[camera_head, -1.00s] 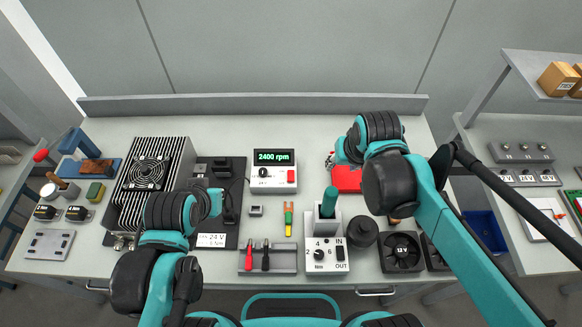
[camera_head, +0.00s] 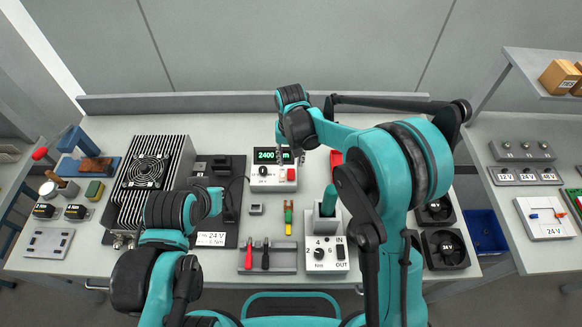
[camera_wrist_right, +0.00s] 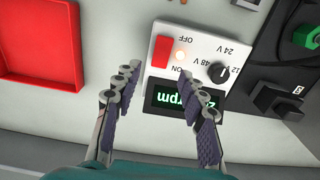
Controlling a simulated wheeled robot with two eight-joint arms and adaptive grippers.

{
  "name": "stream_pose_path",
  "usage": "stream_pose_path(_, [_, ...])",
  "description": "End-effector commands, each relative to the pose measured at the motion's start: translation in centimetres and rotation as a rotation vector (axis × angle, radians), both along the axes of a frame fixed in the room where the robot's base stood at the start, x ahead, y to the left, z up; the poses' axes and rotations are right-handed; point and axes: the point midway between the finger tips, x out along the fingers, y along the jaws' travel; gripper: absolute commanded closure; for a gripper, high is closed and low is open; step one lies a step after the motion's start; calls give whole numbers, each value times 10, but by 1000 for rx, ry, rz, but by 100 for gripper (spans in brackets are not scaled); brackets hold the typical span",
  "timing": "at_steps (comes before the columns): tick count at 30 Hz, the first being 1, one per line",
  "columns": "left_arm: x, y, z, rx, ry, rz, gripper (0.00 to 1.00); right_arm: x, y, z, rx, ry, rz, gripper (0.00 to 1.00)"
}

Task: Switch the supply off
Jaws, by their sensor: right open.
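The supply (camera_head: 262,184) is a white box at the back middle of the table. Its green display (camera_head: 265,155) reads 2400 rpm in the head view and is partly covered by the gripper.
A red tray (camera_wrist_right: 40,75) lies beside the supply. A black module (camera_wrist_right: 278,100) stands on its other side.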

Motion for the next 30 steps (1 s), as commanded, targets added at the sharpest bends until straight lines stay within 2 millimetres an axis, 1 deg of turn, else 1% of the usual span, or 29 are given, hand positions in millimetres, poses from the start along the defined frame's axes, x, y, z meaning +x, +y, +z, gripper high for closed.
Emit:
stream_pose_path(1, [0, 0, -4, 0, 0, 0, 100, 0, 0, -11, 0, 0, 0, 59])
stream_pose_path(3, [0, 0, -7, 0, 0, 0, 100, 0, 0, -23, 0, -1, 0, 59])
stream_pose_path(7, [0, 0, -10, 0, 0, 0, 100, 0, 0, -38, 0, -1, 0, 59])
stream_pose_path(12, [0, 0, -12, 0, 0, 0, 100, 0, 0, -45, 0, -1, 0, 59])
stream_pose_path(18, [0, 0, -11, 0, 0, 0, 100, 0, 0, -45, 0, -1, 0, 59])
stream_pose_path(19, [0, 0, -11, 0, 0, 0, 100, 0, 0, -45, 0, -1, 0, 61])
stream_pose_path(20, [0, 0, -11, 0, 0, 0, 100, 0, 0, -45, 0, -1, 0, 69])
stream_pose_path(21, [0, 0, -11, 0, 0, 0, 100, 0, 0, -45, 0, -1, 0, 80])
stream_pose_path(23, [0, 0, -11, 0, 0, 0, 100, 0, 0, -45, 0, -1, 0, 96])
stream_pose_path(24, [0, 0, -11, 0, 0, 0, 100, 0, 0, -45, 0, -1, 0, 100])
stream_pose_path(30, [0, 0, -12, 0, 0, 0, 100, -1, 0, -45, 0, -16, 0, 100])
